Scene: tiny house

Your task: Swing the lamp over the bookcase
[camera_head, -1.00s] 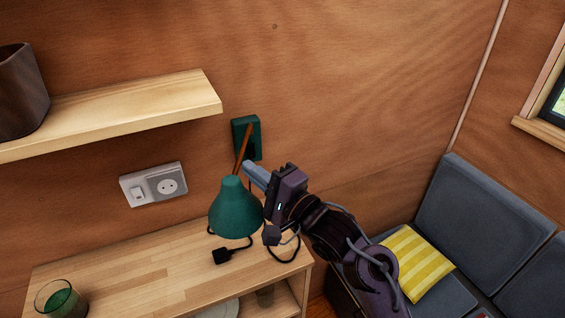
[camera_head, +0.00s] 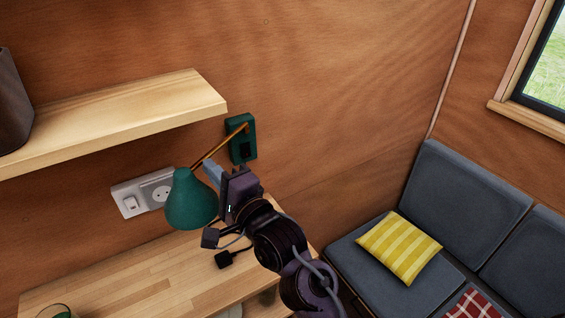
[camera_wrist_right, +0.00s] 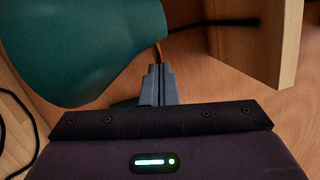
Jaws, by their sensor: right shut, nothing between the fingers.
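The lamp has a green shade (camera_head: 191,202), a thin orange-brown arm (camera_head: 218,147) and a dark green wall mount (camera_head: 241,138). Its shade hangs above the light wooden bookcase top (camera_head: 110,285). My right gripper (camera_head: 211,170) is shut and empty, with its fingers at the right side of the shade, close to the lamp arm. In the right wrist view the shade (camera_wrist_right: 85,45) fills the upper left, beside the shut fingers (camera_wrist_right: 159,85); part of the lamp arm shows behind them. Whether the fingers touch the lamp I cannot tell. My left gripper is out of view.
A wooden wall shelf (camera_head: 120,118) with a dark pot (camera_head: 12,105) is at the upper left. A white socket plate (camera_head: 143,193) is behind the shade. A grey sofa (camera_head: 468,200) with a yellow striped cushion (camera_head: 400,248) is at the right.

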